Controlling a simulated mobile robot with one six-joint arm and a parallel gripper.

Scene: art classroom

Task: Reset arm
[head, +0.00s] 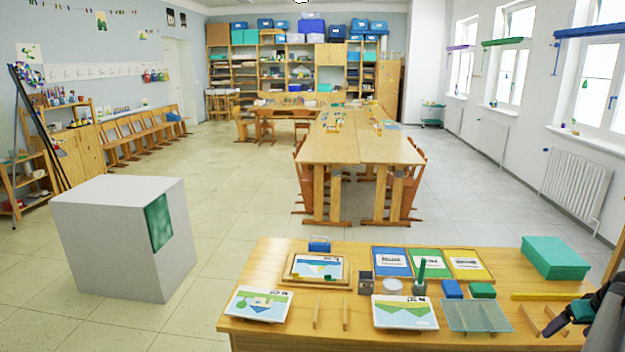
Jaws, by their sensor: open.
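My gripper (568,318) shows in the head view at the lower right corner, over the right end of the wooden desk (265,275). It is dark with a grey arm link behind it, and the frame edge cuts off part of the arm. It is open, and I see nothing held in it. A wooden holder (530,320) stands just left of it.
A green box (555,258) and a yellow bar (545,296) lie near my gripper. Picture cards, blue and green blocks and a glass plate (476,316) cover the desk. A grey cube (110,240) stands left. Long tables (360,150) stand behind, with open floor around.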

